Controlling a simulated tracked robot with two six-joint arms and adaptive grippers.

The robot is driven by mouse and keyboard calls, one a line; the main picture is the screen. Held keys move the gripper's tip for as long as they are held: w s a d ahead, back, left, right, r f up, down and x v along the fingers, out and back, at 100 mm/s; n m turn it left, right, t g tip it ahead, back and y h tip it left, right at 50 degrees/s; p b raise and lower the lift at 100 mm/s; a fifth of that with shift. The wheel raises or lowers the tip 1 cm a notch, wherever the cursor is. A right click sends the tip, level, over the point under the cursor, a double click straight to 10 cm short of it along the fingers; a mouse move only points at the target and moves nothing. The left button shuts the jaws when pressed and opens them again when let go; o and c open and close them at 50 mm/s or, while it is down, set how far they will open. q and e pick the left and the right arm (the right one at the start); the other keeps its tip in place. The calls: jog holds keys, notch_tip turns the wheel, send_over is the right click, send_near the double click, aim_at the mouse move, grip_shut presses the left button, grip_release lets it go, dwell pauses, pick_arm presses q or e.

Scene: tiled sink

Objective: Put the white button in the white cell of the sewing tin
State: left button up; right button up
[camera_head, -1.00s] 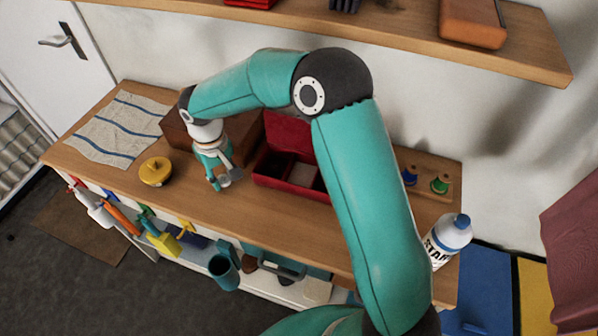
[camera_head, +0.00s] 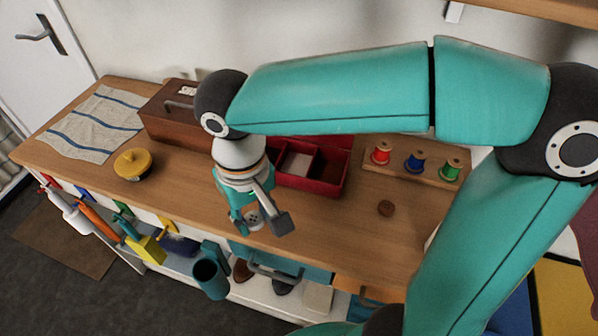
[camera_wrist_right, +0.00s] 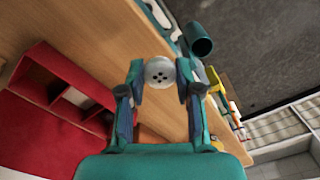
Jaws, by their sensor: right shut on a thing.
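The white button (camera_wrist_right: 159,72) is round and grey-white with several holes. My right gripper (camera_head: 262,222) is shut on it, with one fingertip on each side in the right wrist view (camera_wrist_right: 159,76). In the head view the button (camera_head: 254,219) is held in front of the sewing tin (camera_head: 322,186), apart from it. The tin is red, with its lid open and divided cells. A pale-floored cell (camera_head: 297,163) shows at its left; my arm covers part of the tin and lid. My left gripper is not in view.
A brown wooden box (camera_head: 170,122) stands left of the tin. A rack with red, blue and green spools (camera_head: 413,162) stands to the right. A yellow round tin (camera_head: 132,163) and striped cloth (camera_head: 95,125) are at the left.

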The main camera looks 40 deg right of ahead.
jog(key=shift+s+d, duration=0.15)
jog(key=shift+d, duration=0.2)
jog(key=p, duration=0.4)
send_near(295, 168)
jog(key=a, duration=0.1)
jog(key=shift+d, duration=0.55)
jog(key=shift+s+a+f, duration=0.15)
jog(key=shift+f, duration=0.75)
notch_tip(295, 168, down, 4)
jog(key=shift+f, duration=0.6)
